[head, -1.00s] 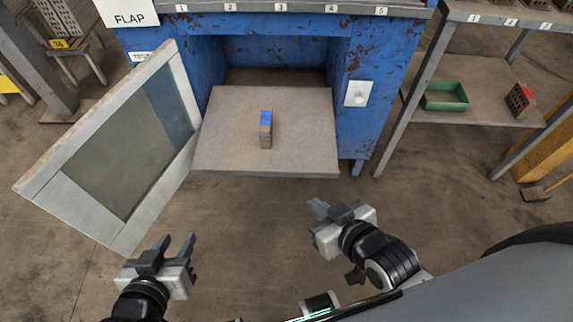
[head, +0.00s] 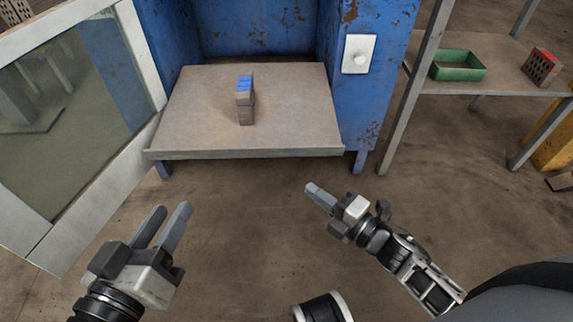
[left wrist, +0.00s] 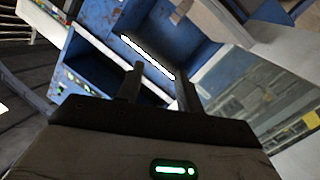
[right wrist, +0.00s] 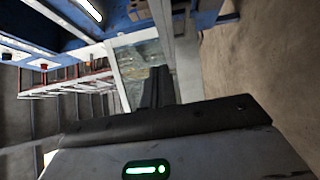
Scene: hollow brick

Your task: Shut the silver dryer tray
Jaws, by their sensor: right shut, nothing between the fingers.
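The silver dryer tray (head: 200,128) is slid out of the blue dryer (head: 370,100), its front lip (head: 245,154) facing me. A brick with a blue top (head: 245,100) stands on the tray. The framed glass door (head: 75,130) of the dryer hangs open on the left. My left gripper (head: 168,222) is open and empty, in front of the tray's left side and below the lip. My right gripper (head: 318,194) is shut and empty, in front of the lip's right end and apart from it. In the right wrist view its fingers (right wrist: 157,88) are together.
A white panel with a round knob (head: 358,55) is on the dryer's right front. A grey shelf (head: 500,60) to the right holds a green bin (head: 458,66) and a red-marked hollow brick (head: 542,66). The floor before the tray is clear.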

